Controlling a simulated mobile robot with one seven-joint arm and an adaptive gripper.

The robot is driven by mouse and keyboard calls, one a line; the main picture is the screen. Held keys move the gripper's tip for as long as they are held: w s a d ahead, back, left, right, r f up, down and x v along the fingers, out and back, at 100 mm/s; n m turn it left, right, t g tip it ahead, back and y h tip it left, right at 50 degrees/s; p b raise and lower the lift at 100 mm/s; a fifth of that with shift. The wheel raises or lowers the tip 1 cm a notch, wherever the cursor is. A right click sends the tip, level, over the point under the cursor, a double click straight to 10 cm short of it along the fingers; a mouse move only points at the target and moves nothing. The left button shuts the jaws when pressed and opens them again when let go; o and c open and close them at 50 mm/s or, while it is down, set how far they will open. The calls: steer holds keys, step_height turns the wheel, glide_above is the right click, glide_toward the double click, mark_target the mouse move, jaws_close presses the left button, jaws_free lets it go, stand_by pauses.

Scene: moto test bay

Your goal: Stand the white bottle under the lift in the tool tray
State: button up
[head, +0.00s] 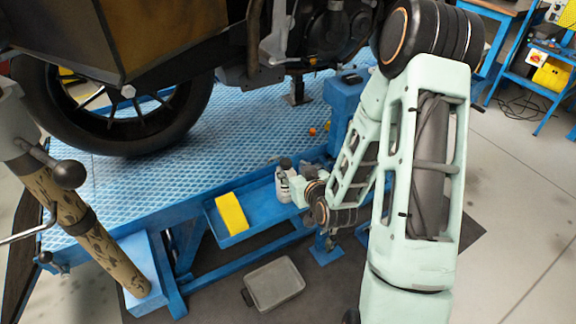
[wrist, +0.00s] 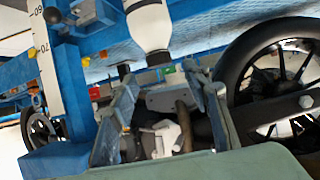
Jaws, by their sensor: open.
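The white bottle (head: 283,186) with a dark cap is upright at the right part of the blue tray (head: 262,212) on the lift's side. I cannot tell whether its base touches the tray floor. My gripper (head: 297,187) is right beside the bottle, on its right; its fingers are hard to make out there. In the wrist view my gripper (wrist: 158,72) is open, with two blue-grey fingers apart. The bottle (wrist: 150,24) shows just past the fingertips there, its dark cap end pointing down in the picture. Its far end is cut off by the frame edge.
A yellow block (head: 232,214) lies in the tray's left part. The blue lift deck (head: 200,150) and the motorcycle wheel (head: 112,112) are above and behind. A grey container (head: 274,284) sits on the floor in front. A tan post (head: 90,230) stands at the left.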

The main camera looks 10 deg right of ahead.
steer(key=p+v, duration=0.3)
steer(key=v, duration=0.1)
steer(key=shift+s+d+r, duration=0.1)
steer(key=shift+s+r, duration=0.05)
stand_by(0.4)
